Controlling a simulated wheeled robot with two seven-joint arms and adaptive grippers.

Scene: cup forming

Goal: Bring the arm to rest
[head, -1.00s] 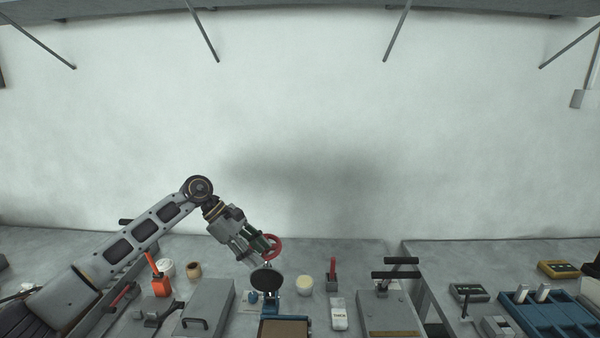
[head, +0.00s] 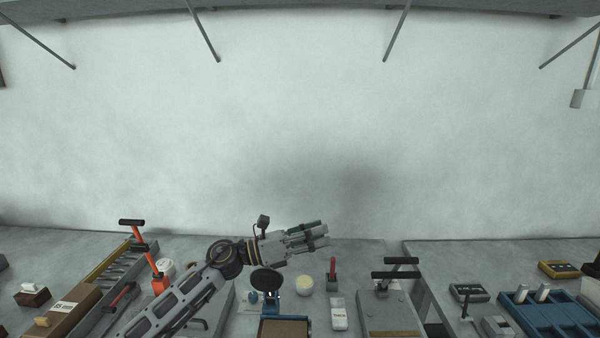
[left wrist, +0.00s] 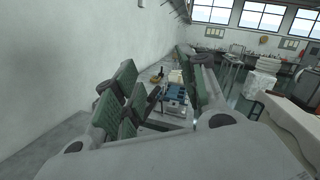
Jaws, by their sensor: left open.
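My left arm comes in from the lower left in the head view. My left gripper (head: 318,237) is level above the back of the bench, pointing right, open with nothing between its fingers. In the left wrist view the fingers (left wrist: 160,95) are apart, with green pads, and the blue rack (left wrist: 175,97) shows beyond them. My right gripper is not in view.
Below the gripper stand a black round disc on a blue stand (head: 268,281), a cream-topped cup (head: 304,286) and a red-handled tool (head: 332,272). A grey press box (head: 388,310) is to the right. The wall behind is bare.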

